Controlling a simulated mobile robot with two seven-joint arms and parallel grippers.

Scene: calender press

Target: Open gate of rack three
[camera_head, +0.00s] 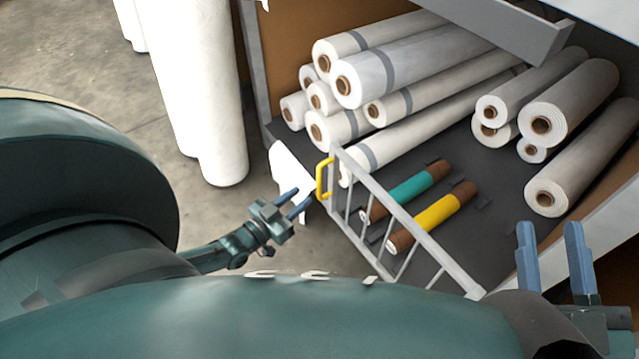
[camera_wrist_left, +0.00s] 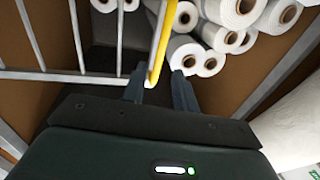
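The grey barred gate (camera_head: 412,228) stands across the front of the rack with white, teal and yellow rolls. Its yellow handle (camera_head: 321,179) is upright at the gate's left end. My left gripper (camera_head: 294,199) is open, just left of the handle and apart from it in the head view. In the left wrist view the yellow handle (camera_wrist_left: 160,45) lines up with the gap between the open fingers (camera_wrist_left: 158,90), near their tips; I cannot tell if they touch. My right gripper (camera_head: 549,228) is open and empty at the lower right.
Several white rolls (camera_head: 385,70) are stacked behind the gate. A teal roll (camera_head: 410,188) and a yellow roll (camera_head: 436,215) lie on the dark rack floor close behind it. Tall white rolls (camera_head: 205,90) stand at upper left. Bare floor (camera_head: 85,60) lies left of them.

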